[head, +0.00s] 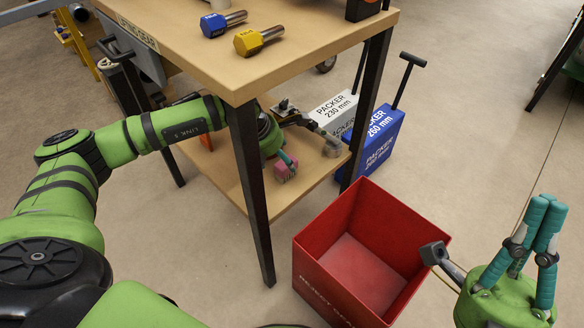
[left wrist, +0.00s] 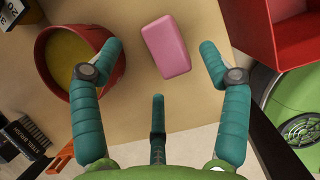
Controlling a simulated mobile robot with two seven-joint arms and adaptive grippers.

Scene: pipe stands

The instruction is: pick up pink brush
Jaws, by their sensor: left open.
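The pink brush shows in the left wrist view as a plain pink block (left wrist: 166,46) lying on the tan surface. In the head view it is a small pink piece (head: 285,170) on the lower shelf of the bench. My left gripper is open in the left wrist view (left wrist: 163,60), with its teal fingers spread either side of the pink block; I cannot tell whether they touch it. In the head view the left gripper (head: 287,158) is mostly hidden under the bench top. My right gripper (head: 537,225) points upward at the lower right, away from the shelf, with its teal fingers bunched.
The bench top (head: 290,60) and its dark front leg (head: 250,190) stand close to my left arm. A red reject bin (head: 318,275) stands on the floor. A round red container (left wrist: 42,75) sits left of the brush. Blue packer box (head: 375,150) stands behind.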

